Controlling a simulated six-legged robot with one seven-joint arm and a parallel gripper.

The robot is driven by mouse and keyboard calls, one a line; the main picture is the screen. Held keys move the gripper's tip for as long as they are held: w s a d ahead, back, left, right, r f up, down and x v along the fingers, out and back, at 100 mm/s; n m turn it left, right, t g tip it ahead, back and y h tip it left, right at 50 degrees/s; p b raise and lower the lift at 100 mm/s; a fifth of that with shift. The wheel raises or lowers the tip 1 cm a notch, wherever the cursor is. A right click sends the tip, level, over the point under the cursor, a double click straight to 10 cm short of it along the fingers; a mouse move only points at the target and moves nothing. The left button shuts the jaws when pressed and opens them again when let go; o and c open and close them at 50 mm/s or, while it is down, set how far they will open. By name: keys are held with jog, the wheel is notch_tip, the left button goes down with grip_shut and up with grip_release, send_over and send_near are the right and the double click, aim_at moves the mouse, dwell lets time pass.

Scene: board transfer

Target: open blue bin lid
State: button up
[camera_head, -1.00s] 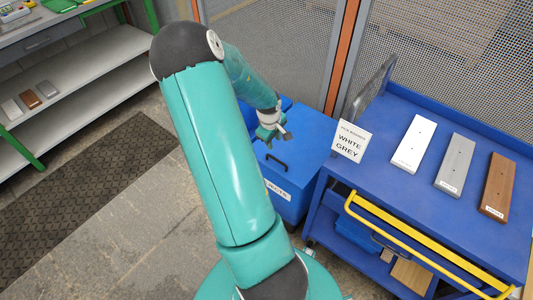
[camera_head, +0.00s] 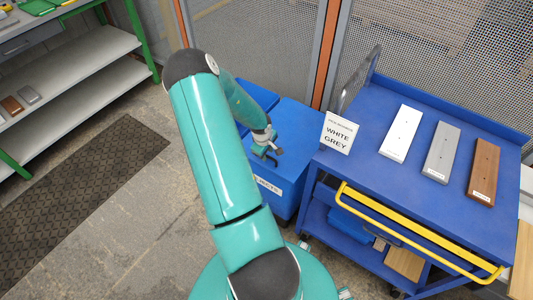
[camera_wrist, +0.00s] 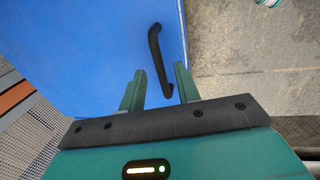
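The blue bin (camera_head: 297,130) stands left of the blue cart, with its flat lid down and a white label (camera_head: 268,186) on its front. In the wrist view the blue lid (camera_wrist: 100,50) fills the upper left, and its black handle (camera_wrist: 158,60) runs toward my fingers. My gripper (camera_wrist: 160,85) is open, and the near end of the handle shows between the two green fingers. I cannot tell whether they touch it.
The blue cart (camera_head: 385,175) at right carries a sign (camera_head: 338,133) and white (camera_head: 401,134), grey (camera_head: 441,152) and brown (camera_head: 483,171) boards. Its yellow rail (camera_head: 420,233) faces me. A shelf unit (camera_head: 75,75) stands at left. The floor by the dark mat (camera_head: 80,195) is clear.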

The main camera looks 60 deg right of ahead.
jog(key=shift+f, duration=0.5)
grip_shut()
jog(key=shift+d+r, duration=0.1)
jog(key=shift+r, duration=0.05)
